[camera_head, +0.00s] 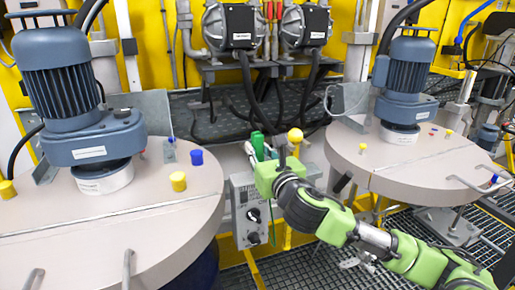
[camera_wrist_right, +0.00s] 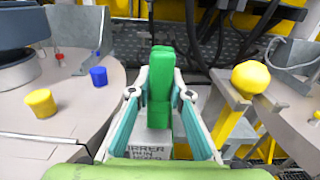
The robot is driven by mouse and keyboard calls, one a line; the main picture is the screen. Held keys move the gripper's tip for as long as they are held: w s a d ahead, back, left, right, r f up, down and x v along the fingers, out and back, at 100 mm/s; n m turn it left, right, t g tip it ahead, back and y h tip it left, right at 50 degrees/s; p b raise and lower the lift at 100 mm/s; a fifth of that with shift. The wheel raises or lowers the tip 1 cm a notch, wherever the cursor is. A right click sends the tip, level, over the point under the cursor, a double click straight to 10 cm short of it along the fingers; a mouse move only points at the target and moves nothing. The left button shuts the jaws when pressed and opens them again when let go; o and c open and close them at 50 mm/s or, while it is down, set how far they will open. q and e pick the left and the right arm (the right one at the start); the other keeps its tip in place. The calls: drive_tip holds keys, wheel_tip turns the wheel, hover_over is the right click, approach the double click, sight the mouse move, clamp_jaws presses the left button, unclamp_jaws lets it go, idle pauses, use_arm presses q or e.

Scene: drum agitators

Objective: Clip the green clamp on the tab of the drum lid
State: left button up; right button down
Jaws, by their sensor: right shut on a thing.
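The green clamp (camera_head: 257,142) is upright between the fingers of my right gripper (camera_head: 263,158) in the head view. In the right wrist view, the same clamp (camera_wrist_right: 160,85) stands between the two teal-padded fingertips of the gripper (camera_wrist_right: 160,100); its lower end is partly hidden. The gripper is between the two drums, in front of a grey control box (camera_head: 243,205). The left drum lid (camera_head: 130,215) is beside it, with an upright grey metal tab (camera_head: 153,108) at its back edge. The right drum lid (camera_head: 400,165) has a similar upright tab (camera_head: 347,99). My left gripper is not in view.
Blue motors (camera_head: 65,75) (camera_head: 408,70) stand on both lids. Yellow caps (camera_head: 178,181) and a blue cap (camera_head: 196,157) sit on the left lid. A yellow ball knob (camera_head: 295,136) is close to the right of the gripper. Black hoses hang behind.

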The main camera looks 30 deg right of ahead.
drive_tip(key=shift+f, duration=0.35)
drive_tip(key=c, duration=1.8)
unclamp_jaws()
drive_tip(key=shift+v, duration=3.75)
